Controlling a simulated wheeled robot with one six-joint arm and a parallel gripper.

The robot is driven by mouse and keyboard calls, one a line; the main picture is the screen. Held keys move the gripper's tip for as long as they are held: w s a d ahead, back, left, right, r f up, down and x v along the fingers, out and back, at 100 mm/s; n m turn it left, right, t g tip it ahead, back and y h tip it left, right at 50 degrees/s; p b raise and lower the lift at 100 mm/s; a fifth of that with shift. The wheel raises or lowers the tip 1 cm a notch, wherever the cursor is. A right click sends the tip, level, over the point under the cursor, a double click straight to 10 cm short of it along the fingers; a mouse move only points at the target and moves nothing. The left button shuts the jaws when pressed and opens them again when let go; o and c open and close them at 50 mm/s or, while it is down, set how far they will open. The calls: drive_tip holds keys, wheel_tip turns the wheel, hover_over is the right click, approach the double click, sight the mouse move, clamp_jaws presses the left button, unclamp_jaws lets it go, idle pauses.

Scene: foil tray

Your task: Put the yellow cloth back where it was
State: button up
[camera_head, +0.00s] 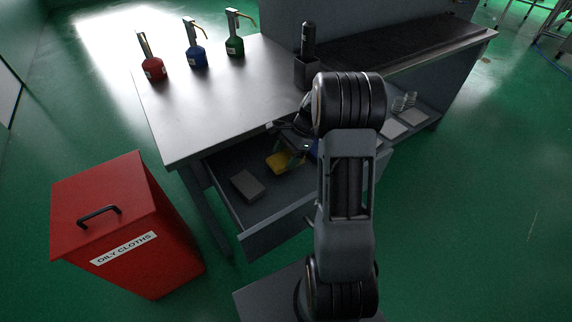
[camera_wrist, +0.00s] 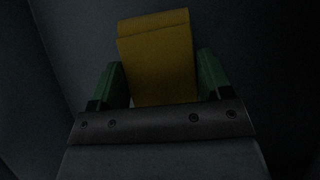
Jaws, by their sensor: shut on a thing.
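The yellow cloth (camera_head: 283,162) is in the open drawer (camera_head: 262,236) under the workbench, beside a grey block. In the wrist view the cloth (camera_wrist: 158,55) looks like a folded yellow pad between the two green fingers of my gripper (camera_wrist: 160,85). My gripper (camera_head: 297,158) is shut on the cloth and reaches into the drawer from above. My arm hides the right part of the drawer. I cannot tell whether the cloth touches the drawer floor.
A grey block (camera_head: 248,185) lies in the drawer's left part. A red bin marked OILY CLOTHS (camera_head: 160,240) stands closed at the left. Red (camera_head: 153,68), blue (camera_head: 196,56) and green (camera_head: 235,46) bottles and a dark holder (camera_head: 306,74) stand on the bench (camera_head: 225,105).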

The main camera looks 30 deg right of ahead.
sight(291, 154)
drive_tip(key=shift+f+b, duration=0.5)
drive_tip(key=shift+f, duration=1.35)
drive_tip(key=o, duration=0.8)
drive_tip(key=shift+f, duration=0.15)
drive_tip(key=p+v, duration=0.2)
drive_tip(key=v, duration=0.5)
drive_tip(key=shift+r, duration=0.25)
drive_tip(key=s+a+r+n+t+h, duration=0.1)
drive_tip(key=s+a+r+n+h, duration=0.1)
drive_tip(key=s+a+r+n, duration=0.1)
drive_tip(key=s+a+r+n+t+h, duration=0.1)
drive_tip(key=s+a+r+n+h, duration=0.1)
drive_tip(key=s+a+n, duration=0.3)
drive_tip(key=s+a+r+n+t+h, duration=0.1)
drive_tip(key=s+a+r+n+h, duration=0.1)
drive_tip(key=s+a+r+n, duration=0.3)
drive_tip(key=shift+s+n+t+h, duration=0.3)
drive_tip(key=shift+s+n+h, duration=0.1)
drive_tip(key=shift+s+n, duration=1.35)
